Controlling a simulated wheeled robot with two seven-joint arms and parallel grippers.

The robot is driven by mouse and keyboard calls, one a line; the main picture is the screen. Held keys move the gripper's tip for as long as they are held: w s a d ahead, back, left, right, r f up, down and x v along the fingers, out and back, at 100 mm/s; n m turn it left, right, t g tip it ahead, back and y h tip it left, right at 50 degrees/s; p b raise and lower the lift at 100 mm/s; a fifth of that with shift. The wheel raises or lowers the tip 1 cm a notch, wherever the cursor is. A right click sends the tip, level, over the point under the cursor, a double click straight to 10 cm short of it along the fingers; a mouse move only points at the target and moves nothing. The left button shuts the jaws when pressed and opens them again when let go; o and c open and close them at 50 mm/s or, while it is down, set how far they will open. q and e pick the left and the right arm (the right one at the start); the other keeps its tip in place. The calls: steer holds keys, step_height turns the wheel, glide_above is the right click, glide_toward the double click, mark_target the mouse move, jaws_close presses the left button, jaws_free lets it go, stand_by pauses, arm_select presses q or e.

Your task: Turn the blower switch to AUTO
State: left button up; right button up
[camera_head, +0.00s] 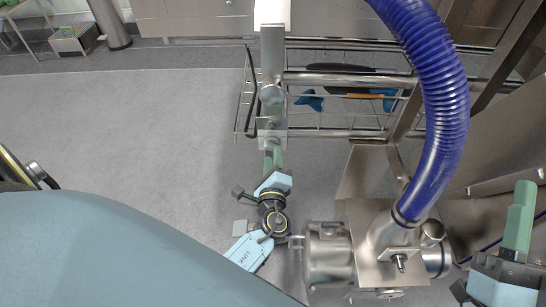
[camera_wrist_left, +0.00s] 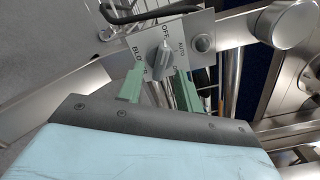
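The blower switch is a grey knob (camera_wrist_left: 164,58) on a metal panel (camera_wrist_left: 204,23) in the left wrist view. Labels OFF and AUTO are printed by the knob, with BLO, partly covered, at lower left. The knob's upper end points roughly toward OFF. My left gripper (camera_wrist_left: 159,88) is open, with one green fingertip on each side of the knob's lower part; I cannot tell whether they touch it. In the head view my left gripper (camera_head: 273,158) is just below the switch panel (camera_head: 272,125). My right gripper (camera_head: 519,216) is at the lower right edge, its opening unclear.
A blue corrugated hose (camera_head: 437,95) curves down to a steel blower housing (camera_head: 375,235) right of my left arm. A wire rack (camera_head: 340,118) with blue-handled tools is behind the panel. A round knob (camera_wrist_left: 202,44) is beside the switch.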

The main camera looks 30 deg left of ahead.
arm_select(q)
steer(key=shift+x, duration=1.05)
arm_select(e)
steer(key=shift+s+r+t, duration=0.2)
steer(key=shift+r+t, duration=0.05)
steer(key=shift+t, duration=0.05)
arm_select(q)
jaws_close()
